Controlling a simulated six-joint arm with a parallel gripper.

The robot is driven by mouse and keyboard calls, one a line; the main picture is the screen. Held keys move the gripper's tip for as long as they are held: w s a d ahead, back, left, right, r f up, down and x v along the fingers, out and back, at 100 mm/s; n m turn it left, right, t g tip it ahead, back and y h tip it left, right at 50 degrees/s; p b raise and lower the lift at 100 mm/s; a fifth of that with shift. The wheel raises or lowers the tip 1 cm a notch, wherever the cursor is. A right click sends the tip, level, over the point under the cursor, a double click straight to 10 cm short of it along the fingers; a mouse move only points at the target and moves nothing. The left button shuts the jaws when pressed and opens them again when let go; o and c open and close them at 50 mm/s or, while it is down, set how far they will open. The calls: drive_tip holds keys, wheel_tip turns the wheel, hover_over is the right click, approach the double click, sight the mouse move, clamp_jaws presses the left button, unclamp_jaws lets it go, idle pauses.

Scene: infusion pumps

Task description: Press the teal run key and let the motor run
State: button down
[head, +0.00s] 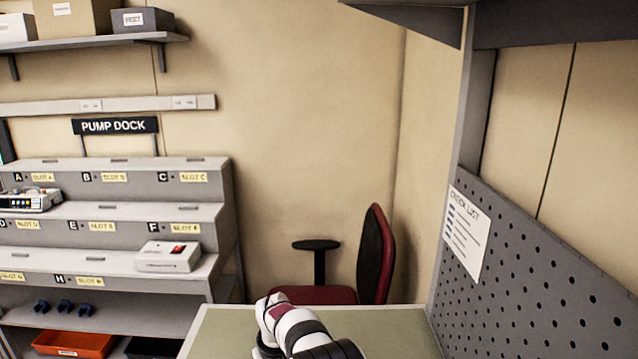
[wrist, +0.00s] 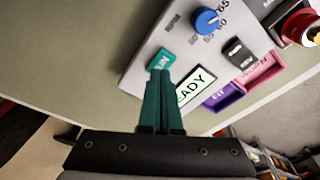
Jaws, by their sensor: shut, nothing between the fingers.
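In the wrist view the teal run key (wrist: 161,60) sits on a light grey control panel (wrist: 143,84). My gripper (wrist: 163,74) is shut and empty, with its dark green fingertips at the lower edge of the key. Whether they touch the key or hover just above it, I cannot tell. The fingers partly cover a display (wrist: 194,88) on which "ADY" shows. A blue knob (wrist: 207,20) with speed numbers is above right of the key. In the head view the panel and my fingertips are out of sight.
In the head view the pump dock (head: 120,165) stands left, a red chair (head: 375,255) behind the bench (head: 385,325), and a pegboard (head: 530,260) right.

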drive_tip(key=shift+f, duration=0.85)
idle(0.4)
wheel_tip(320, 180, up, 8)
idle(0.7)
drive_tip(key=s+d+r+m+g, duration=0.1)
drive_tip(key=s+d+r+m, duration=0.2)
drive_tip(key=s+d+r, duration=0.45)
drive_tip(key=s+d+r+m, duration=0.3)
drive_tip(key=s+d+r, duration=0.2)
drive_tip(key=s, duration=0.6)
drive_tip(key=s+d+f+m, duration=0.1)
drive_tip(key=s+m, duration=0.1)
drive_tip(key=s, duration=0.7)
drive_tip(key=s+d+f+m+y, duration=0.1)
drive_tip(key=s+d+f+m, duration=0.1)
drive_tip(key=s, duration=0.8)
drive_tip(key=shift+d+m+g, duration=0.2)
drive_tip(key=shift+m+g, duration=0.2)
drive_tip(key=shift+m, duration=0.4)
